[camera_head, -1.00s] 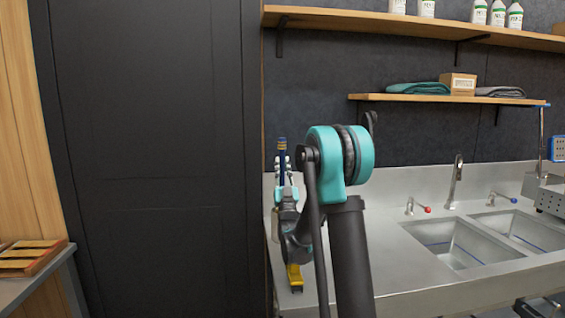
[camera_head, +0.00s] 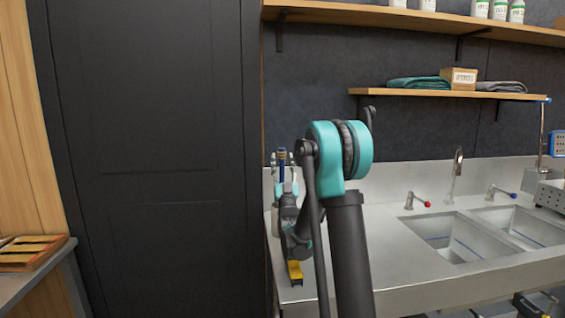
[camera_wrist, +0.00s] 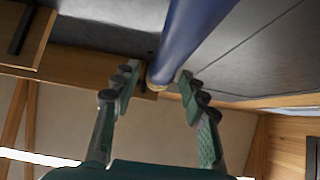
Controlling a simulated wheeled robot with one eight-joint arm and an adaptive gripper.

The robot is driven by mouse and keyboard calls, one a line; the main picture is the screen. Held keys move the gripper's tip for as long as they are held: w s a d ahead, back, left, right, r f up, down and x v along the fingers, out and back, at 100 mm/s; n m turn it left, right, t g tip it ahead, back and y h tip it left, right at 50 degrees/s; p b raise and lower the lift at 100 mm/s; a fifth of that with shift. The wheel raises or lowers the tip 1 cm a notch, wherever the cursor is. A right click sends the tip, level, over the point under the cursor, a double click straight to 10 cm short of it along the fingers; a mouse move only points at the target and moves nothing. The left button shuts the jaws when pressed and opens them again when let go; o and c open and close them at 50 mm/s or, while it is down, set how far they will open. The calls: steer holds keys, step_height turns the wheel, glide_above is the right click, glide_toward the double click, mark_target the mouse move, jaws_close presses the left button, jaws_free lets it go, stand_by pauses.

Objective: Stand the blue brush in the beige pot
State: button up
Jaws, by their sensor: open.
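The blue brush (camera_head: 281,168) stands about upright at the left end of the steel counter, beyond my arm. In the wrist view its blue handle (camera_wrist: 193,38) runs down from the top edge, ending in a small pale tip between my fingers. My gripper (camera_wrist: 156,76) is open, with one finger on each side of the handle's end; I cannot tell whether either touches it. In the head view my gripper (camera_head: 284,185) is small and partly covered by my arm. A pale beige shape, perhaps the pot (camera_head: 275,221), shows only as a sliver; its inside is hidden.
A yellow item (camera_head: 294,270) lies at the counter's front left. The steel counter (camera_head: 385,245) is clear up to the double sink (camera_head: 440,232) and its taps. Wooden shelves (camera_head: 420,93) hang above. A dark panel (camera_head: 150,160) stands at the left.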

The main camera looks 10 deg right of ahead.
steer(key=shift+s+f, duration=0.2)
steer(key=shift+f, duration=0.1)
steer(key=s, duration=1.2)
steer(key=shift+s, duration=0.15)
steer(key=shift+f, duration=0.15)
